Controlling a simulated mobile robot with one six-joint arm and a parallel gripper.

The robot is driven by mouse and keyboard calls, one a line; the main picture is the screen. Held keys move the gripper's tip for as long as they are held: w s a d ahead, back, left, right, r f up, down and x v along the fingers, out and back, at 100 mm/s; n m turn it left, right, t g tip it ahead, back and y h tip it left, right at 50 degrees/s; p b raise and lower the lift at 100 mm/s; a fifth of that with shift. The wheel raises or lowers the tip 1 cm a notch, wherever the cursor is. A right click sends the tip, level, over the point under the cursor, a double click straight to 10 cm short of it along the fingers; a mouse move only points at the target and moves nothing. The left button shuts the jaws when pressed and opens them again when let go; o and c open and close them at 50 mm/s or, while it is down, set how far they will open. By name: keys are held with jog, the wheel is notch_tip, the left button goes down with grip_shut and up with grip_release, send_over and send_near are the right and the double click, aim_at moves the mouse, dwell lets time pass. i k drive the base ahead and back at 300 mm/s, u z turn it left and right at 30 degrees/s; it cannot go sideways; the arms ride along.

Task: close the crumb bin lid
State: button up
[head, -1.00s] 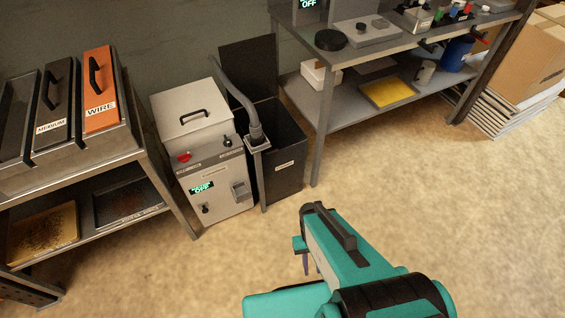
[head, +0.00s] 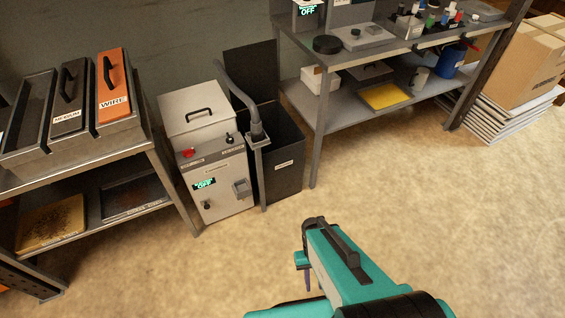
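The crumb bin appears to be the dark grey bin (head: 285,185) with a small white label, too small to read, on its front. Its dark lid (head: 249,72) stands raised upright at the back of the bin, against the wall, so the bin is open. My gripper (head: 308,279) is only partly seen at the end of my teal arm, over the floor in front of the bin and well apart from it. Its fingers are mostly hidden by my arm, and whether they are open cannot be told.
A pale machine (head: 210,155) with an "OFF" display stands left of the bin. A grey hose (head: 238,95) on a post stands before the bin's left side. A rack (head: 70,165) with trays is at left, a metal workbench (head: 320,130) at right. The floor in front is clear.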

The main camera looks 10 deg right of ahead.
aim_at(252, 68)
jog(key=u, duration=0.15)
jog(key=i, duration=0.9)
jog(key=z, duration=0.3)
jog(key=k, duration=0.5)
jog(key=u, duration=1)
